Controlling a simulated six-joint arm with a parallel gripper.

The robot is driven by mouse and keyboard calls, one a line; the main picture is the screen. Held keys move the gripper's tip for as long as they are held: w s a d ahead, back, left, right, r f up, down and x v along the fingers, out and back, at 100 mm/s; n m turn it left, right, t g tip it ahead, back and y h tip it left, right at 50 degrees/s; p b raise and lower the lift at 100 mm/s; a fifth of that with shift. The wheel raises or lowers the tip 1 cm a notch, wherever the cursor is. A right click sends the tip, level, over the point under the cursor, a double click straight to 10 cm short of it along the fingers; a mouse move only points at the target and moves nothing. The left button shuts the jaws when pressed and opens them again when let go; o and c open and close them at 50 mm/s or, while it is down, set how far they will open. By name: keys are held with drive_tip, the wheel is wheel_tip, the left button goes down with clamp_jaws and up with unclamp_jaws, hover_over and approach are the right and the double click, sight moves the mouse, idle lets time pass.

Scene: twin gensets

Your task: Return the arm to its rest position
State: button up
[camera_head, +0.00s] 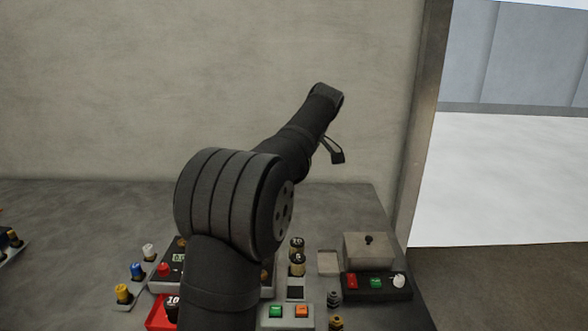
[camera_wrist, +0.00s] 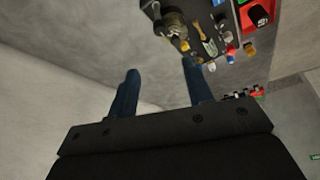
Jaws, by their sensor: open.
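My gripper (camera_wrist: 160,87) shows in the wrist view with its two blue fingers spread apart and nothing between them. In the head view my arm reaches up and to the right over the bench, and its far end is raised in front of the grey wall. A small dark part hanging below that end looks like part of the gripper, but the jaws are not clear there. The gripper is apart from the bench items. My arm hides part of the middle of the control panels.
The grey bench (camera_head: 80,230) carries a panel with green and orange buttons (camera_head: 288,311), a box with a dark knob (camera_head: 368,250) and a panel with red, green and white controls (camera_head: 377,283). Colored plugs (camera_head: 136,271) stand at left. A wall post (camera_head: 420,130) rises at right.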

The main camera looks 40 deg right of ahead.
drive_tip(key=shift+v, duration=0.9)
drive_tip(key=x, duration=1.7)
drive_tip(key=shift+w+f, duration=0.15)
drive_tip(key=shift+f, duration=0.05)
drive_tip(key=shift+r, duration=0.1)
drive_tip(key=m+h, duration=0.1)
drive_tip(key=m, duration=0.2)
drive_tip(key=shift+a+m+t, duration=0.15)
drive_tip(key=shift+m+t, duration=0.15)
drive_tip(key=shift+m, duration=0.1)
drive_tip(key=m+h, duration=0.2)
drive_tip(key=m, duration=0.2)
drive_tip(key=shift+a, duration=0.1)
drive_tip(key=m, duration=0.2)
drive_tip(key=m+g+h, duration=0.1)
drive_tip(key=m, duration=0.1)
drive_tip(key=shift+a+h, duration=0.1)
drive_tip(key=shift+h, duration=0.2)
drive_tip(key=shift+w+m+g+h, duration=0.15)
drive_tip(key=shift+m+g+h, duration=0.35)
drive_tip(key=shift+m, duration=1.5)
